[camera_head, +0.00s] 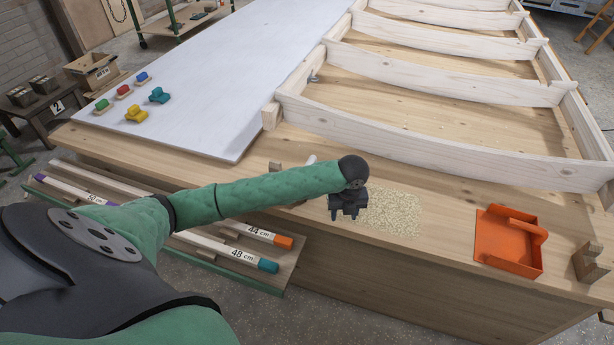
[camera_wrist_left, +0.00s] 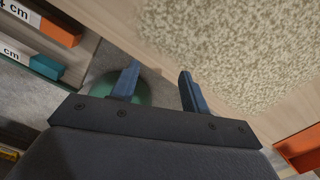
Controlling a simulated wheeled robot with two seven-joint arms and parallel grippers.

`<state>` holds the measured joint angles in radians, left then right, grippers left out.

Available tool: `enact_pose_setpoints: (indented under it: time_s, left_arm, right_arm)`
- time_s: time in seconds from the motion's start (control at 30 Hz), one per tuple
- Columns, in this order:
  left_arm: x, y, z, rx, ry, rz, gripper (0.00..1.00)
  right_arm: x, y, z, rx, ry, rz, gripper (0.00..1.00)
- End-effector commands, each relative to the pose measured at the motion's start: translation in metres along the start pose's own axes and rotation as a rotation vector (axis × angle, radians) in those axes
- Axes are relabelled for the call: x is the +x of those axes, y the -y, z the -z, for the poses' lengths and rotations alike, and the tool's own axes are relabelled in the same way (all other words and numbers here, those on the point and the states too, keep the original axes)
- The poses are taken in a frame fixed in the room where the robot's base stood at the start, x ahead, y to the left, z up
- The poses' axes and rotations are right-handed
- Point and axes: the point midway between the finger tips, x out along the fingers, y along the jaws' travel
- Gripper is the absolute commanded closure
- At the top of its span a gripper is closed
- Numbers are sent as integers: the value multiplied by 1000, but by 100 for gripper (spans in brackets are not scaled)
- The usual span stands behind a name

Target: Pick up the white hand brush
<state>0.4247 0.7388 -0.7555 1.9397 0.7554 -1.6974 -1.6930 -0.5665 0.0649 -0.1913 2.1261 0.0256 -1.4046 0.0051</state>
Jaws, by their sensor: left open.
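My left gripper (camera_head: 348,214) is open and empty, pointing down near the front edge of the workbench, at the left side of a patch of sawdust (camera_head: 395,213). In the left wrist view its two fingers (camera_wrist_left: 158,80) stand apart with nothing between them. A small whitish piece (camera_head: 312,159), which may be part of the white hand brush, shows just behind my left forearm; the rest is hidden by the arm. No brush shows in the left wrist view. My right gripper is not in view.
An orange dustpan (camera_head: 507,242) lies right of the sawdust. A wooden block (camera_head: 589,264) stands at the bench's right end. A white wooden frame (camera_head: 430,157) and a pale board (camera_head: 215,95) lie behind. Labelled bars (camera_head: 225,248) rest on a low shelf at front left.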

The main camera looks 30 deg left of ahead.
Motion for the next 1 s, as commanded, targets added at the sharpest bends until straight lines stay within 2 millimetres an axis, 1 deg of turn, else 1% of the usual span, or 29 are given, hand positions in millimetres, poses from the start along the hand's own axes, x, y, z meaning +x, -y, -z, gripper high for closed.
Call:
enact_pose_setpoints:
  time_s: [0.03,0.2,0.3,0.4,0.5,0.63,1.0]
  left_arm:
    - [-12,-8,-25,50,13,-23,54]
    - [-44,-36,-92,240,13,-96,54]
    - [-61,-54,-124,326,5,-130,54]
    - [-76,-69,-147,390,-6,-152,54]
    - [-87,-79,-163,432,-15,-166,54]
    - [-91,-86,-172,458,-23,-173,54]
    - [-66,-92,-174,462,-24,-173,54]
  right_arm:
    - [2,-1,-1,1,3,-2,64]
    - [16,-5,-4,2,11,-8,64]
    - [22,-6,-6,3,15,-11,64]
    - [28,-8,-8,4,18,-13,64]
    - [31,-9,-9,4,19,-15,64]
    - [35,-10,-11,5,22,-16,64]
    - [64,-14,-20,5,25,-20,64]
